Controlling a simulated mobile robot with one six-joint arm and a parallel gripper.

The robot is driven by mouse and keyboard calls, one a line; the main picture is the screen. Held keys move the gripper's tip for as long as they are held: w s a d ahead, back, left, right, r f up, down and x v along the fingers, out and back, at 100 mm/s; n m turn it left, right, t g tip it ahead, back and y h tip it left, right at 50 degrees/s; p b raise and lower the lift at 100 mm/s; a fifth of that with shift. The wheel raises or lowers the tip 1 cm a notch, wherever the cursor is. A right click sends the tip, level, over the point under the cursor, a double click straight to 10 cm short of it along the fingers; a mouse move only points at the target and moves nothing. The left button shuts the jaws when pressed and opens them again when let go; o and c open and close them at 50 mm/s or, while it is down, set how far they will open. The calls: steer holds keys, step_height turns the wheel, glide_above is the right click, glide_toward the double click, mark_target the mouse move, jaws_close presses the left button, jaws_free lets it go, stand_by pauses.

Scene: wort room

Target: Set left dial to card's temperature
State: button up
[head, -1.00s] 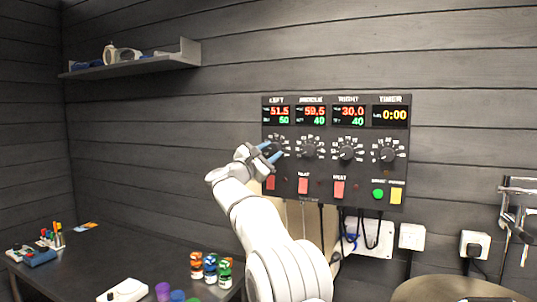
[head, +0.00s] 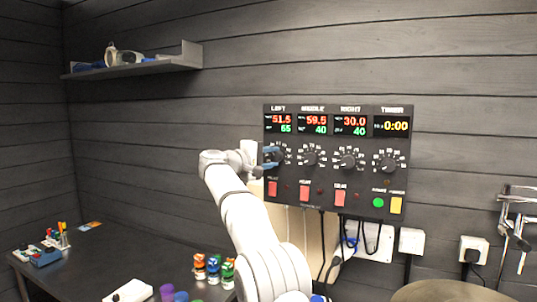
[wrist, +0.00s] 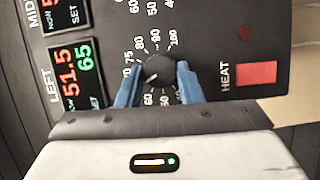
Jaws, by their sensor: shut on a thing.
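The left dial (wrist: 158,72), a round black knob with a printed scale, sits on the dark control panel (head: 385,112). My gripper (wrist: 159,68) is shut on this dial, with a blue finger on each side. In the head view my gripper (head: 270,157) partly hides the dial. The left display (wrist: 75,72) reads 51.5 in red and 65 in green beside SET; it also shows in the head view (head: 279,124). A small flat coloured piece, perhaps a card (head: 90,226), lies at the table's back; no temperature is readable on it.
The middle dial (head: 310,158), right dial (head: 348,161) and timer dial (head: 389,162) are to the right. A red heat switch (wrist: 256,73) is below the left dial. Several small jars (head: 213,269) stand on the dark table (head: 110,257). A shelf (head: 135,67) hangs at upper left.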

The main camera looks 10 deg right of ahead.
steer(key=m, duration=0.1)
steer(key=m+y, duration=0.1)
steer(key=m+p, duration=0.1)
steer(key=m, duration=0.1)
steer(key=shift+r+g+y, duration=0.25)
steer(key=shift+g+y, duration=0.05)
steer(key=shift+y, duration=0.1)
stand_by(0.4)
steer(key=o, duration=1)
steer(key=shift+f+m, duration=0.1)
steer(key=shift+m, duration=0.2)
steer(key=shift+a, duration=0.1)
steer(key=b+v, duration=0.2)
steer(key=v, duration=0.5)
steer(key=shift+s+a, duration=0.15)
steer(key=shift+s, duration=0.15)
